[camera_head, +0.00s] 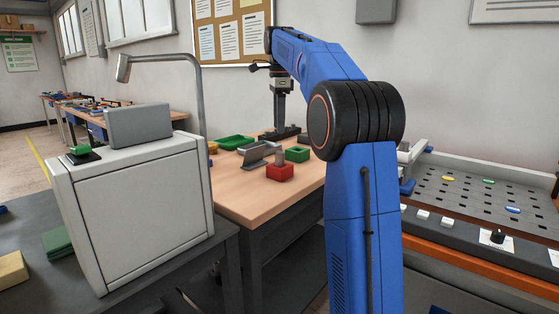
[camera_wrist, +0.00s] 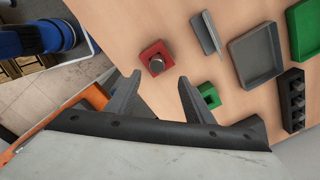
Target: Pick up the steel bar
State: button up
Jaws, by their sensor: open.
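The steel bar (camera_wrist: 157,65) is a short grey round piece standing in a red block (camera_wrist: 146,52) on the wooden table. In the head view the bar (camera_head: 280,158) rises from the top of the red block (camera_head: 280,173). My gripper (camera_wrist: 160,75) is open and empty. Its two fingers point toward the table, and the bar appears between and just beyond the fingertips in the wrist view. The height gap cannot be judged exactly. In the head view my gripper (camera_head: 280,110) hangs over the rear of the table, with its tips hard to make out.
A green block (camera_wrist: 208,94) with an opening lies near the right finger. A grey angled plate (camera_wrist: 205,33), a grey tray (camera_wrist: 257,57), a green tray (camera_head: 233,142) and a black rack (camera_wrist: 292,100) stand nearby. A white cabinet with a bent lamp-like pipe (camera_head: 202,110) stands left.

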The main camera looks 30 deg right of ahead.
send_over(280, 152)
notch_tip(280, 152, down, 6)
jog(key=shift+w+a+r, duration=0.1)
jog(key=shift+w, duration=0.05)
jog(key=shift+s+f, duration=0.2)
jog(key=shift+f, duration=2.55)
jog(key=shift+c, duration=0.6)
grip_shut()
